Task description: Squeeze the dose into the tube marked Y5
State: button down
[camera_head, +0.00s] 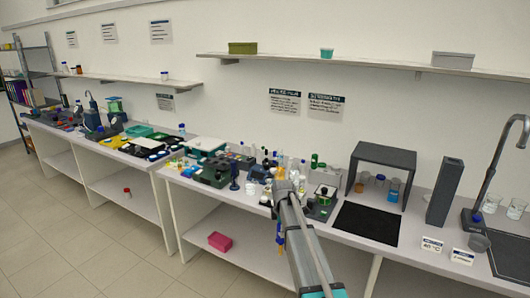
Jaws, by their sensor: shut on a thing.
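My arm reaches up from the bottom of the head view to the middle bench. My gripper (283,186) is at its far end, over the front of the bench among small labware. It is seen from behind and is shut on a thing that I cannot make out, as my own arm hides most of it. Several small bottles and tubes (302,169) stand just beyond and beside my gripper. I cannot read any mark on them, so I cannot tell which tube is Y5.
A tap (489,187) is far right. Crowded racks (213,171) stand left.

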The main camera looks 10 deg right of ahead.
jog(key=shift+s+d, duration=0.1)
jog(key=shift+s, duration=0.2)
jog(key=shift+a, duration=0.25)
jog(key=shift+a, duration=1.15)
